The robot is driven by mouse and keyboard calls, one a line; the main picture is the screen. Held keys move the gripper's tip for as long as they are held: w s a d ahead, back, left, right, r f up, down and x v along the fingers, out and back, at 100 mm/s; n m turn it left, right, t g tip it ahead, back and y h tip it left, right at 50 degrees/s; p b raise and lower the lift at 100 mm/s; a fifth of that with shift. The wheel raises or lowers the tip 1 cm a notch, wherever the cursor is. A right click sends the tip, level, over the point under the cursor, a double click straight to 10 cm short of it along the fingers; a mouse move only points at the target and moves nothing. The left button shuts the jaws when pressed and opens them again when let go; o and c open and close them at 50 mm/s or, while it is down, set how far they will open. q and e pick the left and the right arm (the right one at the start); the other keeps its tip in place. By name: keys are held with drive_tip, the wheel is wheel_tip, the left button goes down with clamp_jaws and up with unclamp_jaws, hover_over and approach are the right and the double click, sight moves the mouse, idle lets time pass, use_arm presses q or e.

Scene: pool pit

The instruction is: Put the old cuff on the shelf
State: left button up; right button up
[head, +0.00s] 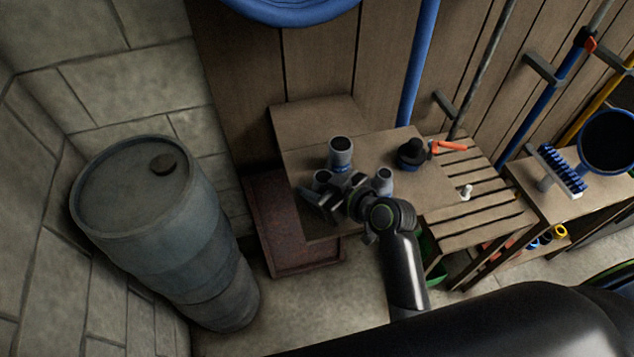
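Several grey cylinders with blue bands stand on a small wooden table (300,158). A taller one (340,153) is at the back, a smaller one (322,178) is at the left, and another (384,182) is at the right. I cannot tell which of them, if any, is the old cuff. My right gripper (326,196) is over the table's front left part, close in front of the left cylinder. Its dark fingers look spread, with nothing clearly between them. It partly hides that cylinder's lower part. My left gripper is out of view. I cannot surely identify the shelf.
A slatted wooden bench (485,205) adjoins at the right, bearing a small white piece (466,192). A large barrel (165,225) stands left. Poles line the plank wall.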

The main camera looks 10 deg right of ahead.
drive_tip(key=o, duration=0.4)
drive_tip(key=shift+o, duration=0.2)
drive_tip(key=shift+r, duration=0.15)
drive_tip(key=b+v, duration=0.2)
drive_tip(key=v, duration=0.9)
drive_tip(key=shift+d, duration=0.15)
drive_tip(key=shift+s+d+r, duration=0.1)
drive_tip(key=shift+s+d, duration=0.05)
drive_tip(key=shift+s, duration=0.25)
